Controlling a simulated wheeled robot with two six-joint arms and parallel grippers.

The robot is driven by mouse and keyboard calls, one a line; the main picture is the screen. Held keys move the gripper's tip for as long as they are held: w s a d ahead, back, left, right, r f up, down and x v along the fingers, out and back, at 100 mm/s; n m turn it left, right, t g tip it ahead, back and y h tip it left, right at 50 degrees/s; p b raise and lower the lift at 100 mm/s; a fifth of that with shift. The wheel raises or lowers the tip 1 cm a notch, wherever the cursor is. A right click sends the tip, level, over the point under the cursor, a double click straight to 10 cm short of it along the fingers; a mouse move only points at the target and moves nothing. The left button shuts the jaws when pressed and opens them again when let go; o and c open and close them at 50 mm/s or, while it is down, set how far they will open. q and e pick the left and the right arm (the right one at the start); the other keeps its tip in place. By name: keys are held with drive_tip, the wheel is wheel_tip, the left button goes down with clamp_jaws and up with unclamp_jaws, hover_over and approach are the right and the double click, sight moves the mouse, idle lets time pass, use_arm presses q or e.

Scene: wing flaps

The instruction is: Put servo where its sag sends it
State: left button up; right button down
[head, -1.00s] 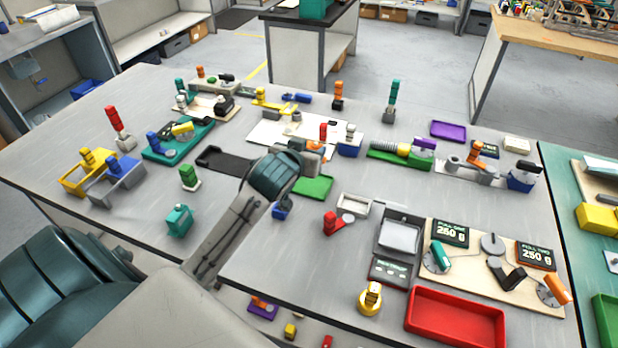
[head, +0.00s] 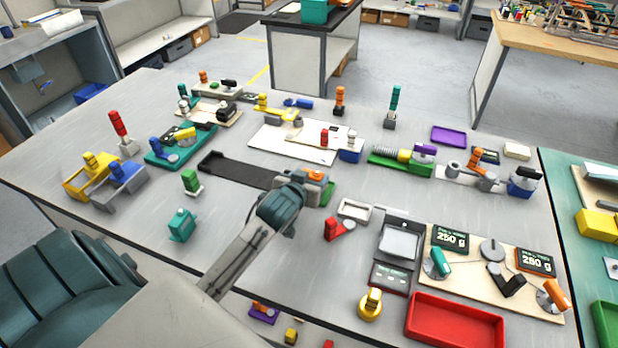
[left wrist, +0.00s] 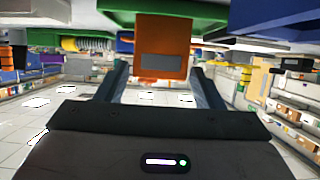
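An orange block (left wrist: 162,45) with a grey plate on its face, which looks like the servo, sits between my left gripper's fingers in the left wrist view. That view looks upside down. In the head view the orange block (head: 316,174) shows at the tip of my left gripper (head: 306,182). The fingers lie close along both sides of it. The block is at the green tray (head: 328,194); I cannot tell whether it rests on it or is just above. The test board (head: 470,275) has two readouts marked 250 g. My right gripper is out of view.
A black tray (head: 238,168) lies left of the gripper. A small white tray (head: 355,209) and a red lever piece (head: 338,231) stand to its right. A red tray (head: 455,321) is at the front right, a purple tray (head: 450,136) at the back.

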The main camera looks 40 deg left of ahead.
use_arm(q)
drive_tip(key=shift+o, duration=0.6)
drive_tip(key=shift+r, duration=0.1)
drive_tip(key=shift+s, duration=0.15)
drive_tip(key=b+v, duration=0.1)
drive_tip(key=v, duration=1.1)
drive_tip(key=shift+b, duration=0.4)
